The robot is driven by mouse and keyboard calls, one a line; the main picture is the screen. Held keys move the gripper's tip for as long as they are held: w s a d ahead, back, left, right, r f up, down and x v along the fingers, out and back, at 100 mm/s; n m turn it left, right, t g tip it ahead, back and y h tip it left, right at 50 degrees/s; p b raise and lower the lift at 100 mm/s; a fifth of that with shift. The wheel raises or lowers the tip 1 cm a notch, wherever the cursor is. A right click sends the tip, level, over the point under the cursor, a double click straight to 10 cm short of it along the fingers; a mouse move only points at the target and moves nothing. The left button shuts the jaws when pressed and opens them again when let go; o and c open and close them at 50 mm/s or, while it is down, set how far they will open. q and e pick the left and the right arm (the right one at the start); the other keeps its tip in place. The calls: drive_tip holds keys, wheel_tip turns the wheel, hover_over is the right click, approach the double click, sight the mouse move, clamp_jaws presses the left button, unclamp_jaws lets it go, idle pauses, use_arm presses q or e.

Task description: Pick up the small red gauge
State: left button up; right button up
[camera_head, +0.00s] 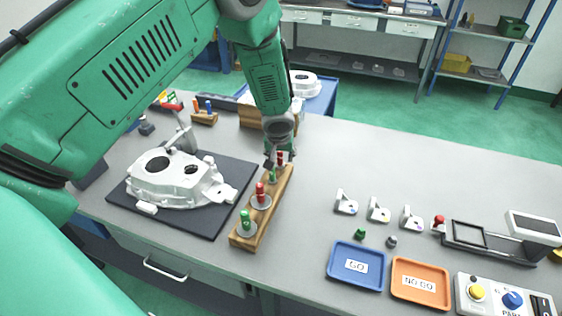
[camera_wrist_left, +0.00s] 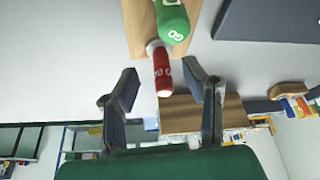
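The small red gauge (camera_head: 281,158) stands at the far end of a wooden rack (camera_head: 247,241). In the left wrist view the small red gauge (camera_wrist_left: 162,78) appears between my two fingers, with space on both sides. My left gripper (camera_head: 277,161) is at the far end of the rack, open and empty, and partly covers the small gauges. A small green gauge (camera_head: 273,175) stands beside the red one; it also shows in the left wrist view (camera_wrist_left: 173,22). My right gripper is not in view.
A larger red gauge (camera_head: 261,197) and larger green gauge (camera_head: 246,222) stand nearer on the rack. A white casting (camera_head: 175,183) lies on a dark mat (camera_head: 233,171) to the left. A blue tray (camera_head: 340,277) and orange tray (camera_head: 407,294) lie at front right.

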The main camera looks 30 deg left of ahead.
use_arm(q)
drive_tip(key=shift+x, duration=1.15)
drive_tip(key=shift+w+a+f, duration=0.15)
drive_tip(key=shift+w+f, duration=0.05)
drive_tip(key=shift+s+a, duration=0.1)
drive_tip(key=shift+s, duration=0.05)
clamp_jaws()
